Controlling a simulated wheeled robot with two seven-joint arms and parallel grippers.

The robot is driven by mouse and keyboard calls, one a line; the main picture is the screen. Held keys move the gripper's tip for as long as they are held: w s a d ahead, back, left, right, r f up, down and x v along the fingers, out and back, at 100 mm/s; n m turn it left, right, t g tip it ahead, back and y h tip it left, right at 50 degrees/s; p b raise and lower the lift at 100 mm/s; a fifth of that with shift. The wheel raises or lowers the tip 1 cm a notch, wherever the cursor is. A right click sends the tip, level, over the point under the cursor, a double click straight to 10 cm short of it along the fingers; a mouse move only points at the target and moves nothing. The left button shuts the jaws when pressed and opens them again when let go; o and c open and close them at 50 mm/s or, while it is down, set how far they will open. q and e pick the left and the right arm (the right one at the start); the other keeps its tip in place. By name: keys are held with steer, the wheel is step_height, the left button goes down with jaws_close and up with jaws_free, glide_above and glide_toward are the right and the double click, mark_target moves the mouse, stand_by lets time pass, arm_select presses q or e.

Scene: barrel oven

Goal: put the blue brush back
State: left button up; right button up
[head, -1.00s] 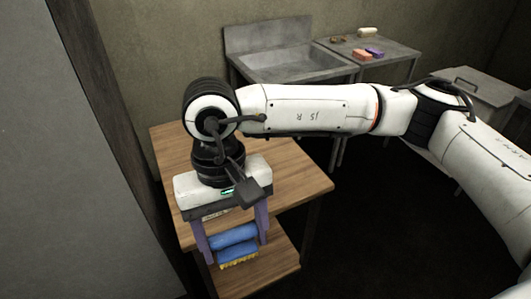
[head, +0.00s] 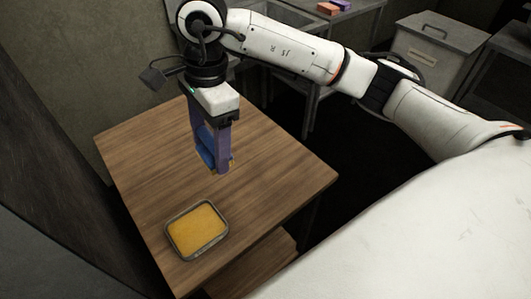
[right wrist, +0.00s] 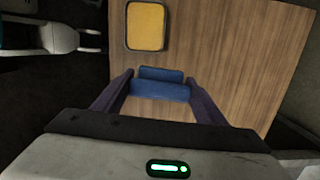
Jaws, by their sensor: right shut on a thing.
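My right gripper (head: 211,172) is shut on the blue brush (head: 207,154), above the wooden table. In the head view the purple fingers partly hide the brush, and a bit of its yellowish bristles shows at the lower end. In the right wrist view the brush (right wrist: 160,88) lies across between the two fingertips. Whether it touches the tabletop I cannot tell for sure; it looks held clear of it.
A metal tray with a yellow-orange filling (head: 197,230) lies on the wooden table (head: 282,172) near its front edge. Behind is a metal side table with an orange block (head: 328,8) and a purple one. A grey lidded bin (head: 432,50) stands back right. The table's right part is clear.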

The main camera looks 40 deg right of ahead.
steer(key=w+d+f+m+t+h+b, duration=0.1)
steer(key=w+d+f+m, duration=0.1)
steer(key=d+m, duration=0.65)
steer(key=w+d+f+m+b, duration=0.1)
steer(key=d+f+m, duration=0.1)
steer(key=d+m, duration=0.6)
steer(key=shift+m, duration=0.45)
steer(key=f, duration=0.2)
steer(key=a+f, duration=0.1)
steer(key=f, duration=0.2)
steer(key=shift+w+f, duration=0.1)
steer(key=shift+f, duration=0.15)
step_height(320, 180, down, 4)
steer(key=shift+a+r, duration=0.1)
steer(key=shift+r, duration=0.05)
steer(key=shift+f, duration=0.3)
arm_select(q)
steer(key=shift+w+f, duration=0.25)
steer(key=shift+f, duration=0.75)
steer(key=shift+f, duration=0.1)
